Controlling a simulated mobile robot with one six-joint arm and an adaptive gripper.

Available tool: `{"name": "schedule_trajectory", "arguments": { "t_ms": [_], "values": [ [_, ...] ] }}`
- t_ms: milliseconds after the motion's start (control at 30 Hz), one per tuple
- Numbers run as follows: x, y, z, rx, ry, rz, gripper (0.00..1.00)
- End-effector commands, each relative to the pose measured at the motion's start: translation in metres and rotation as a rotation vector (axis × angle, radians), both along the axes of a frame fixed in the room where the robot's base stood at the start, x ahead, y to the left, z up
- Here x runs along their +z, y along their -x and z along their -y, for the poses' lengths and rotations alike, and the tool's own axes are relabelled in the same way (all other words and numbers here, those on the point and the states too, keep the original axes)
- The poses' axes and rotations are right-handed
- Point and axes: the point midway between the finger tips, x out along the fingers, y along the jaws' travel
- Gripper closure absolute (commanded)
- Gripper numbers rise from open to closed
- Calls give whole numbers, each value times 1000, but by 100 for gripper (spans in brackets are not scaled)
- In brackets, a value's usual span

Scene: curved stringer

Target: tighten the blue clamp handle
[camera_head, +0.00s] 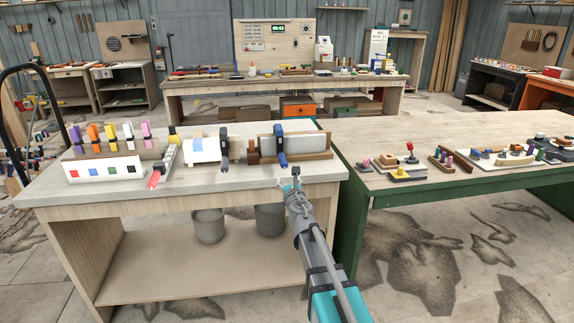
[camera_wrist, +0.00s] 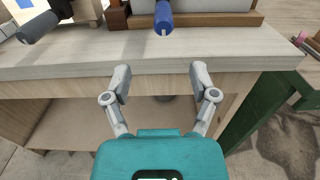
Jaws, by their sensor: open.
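The blue clamp handle (camera_head: 282,159) points down at the front of a wooden fixture (camera_head: 320,153) on the near workbench. In the wrist view the blue handle (camera_wrist: 163,18) shows at the top centre, cut off by the frame edge. My gripper (camera_head: 291,176) is in front of the bench edge, just below and nearer than the handle. In the wrist view its two fingers (camera_wrist: 160,75) are spread wide with nothing between them, apart from the handle. A dark clamp handle (camera_head: 224,160) stands to the left of the blue one.
The workbench (camera_head: 120,195) has a clear front strip. On it are a white block with coloured squares (camera_head: 104,169), several coloured clamps behind it, and a red-handled tool (camera_head: 155,180). A green-framed table (camera_head: 400,190) with small parts stands close on the right. Buckets (camera_head: 208,226) sit under the bench.

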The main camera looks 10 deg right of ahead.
Motion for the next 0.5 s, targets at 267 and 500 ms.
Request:
{"name": "schedule_trajectory", "arguments": {
  "t_ms": [267,500],
  "values": [
    [0,-6,6,-8,-1,0,25],
    [0,-30,7,-10,-2,0,25]
  ]
}}
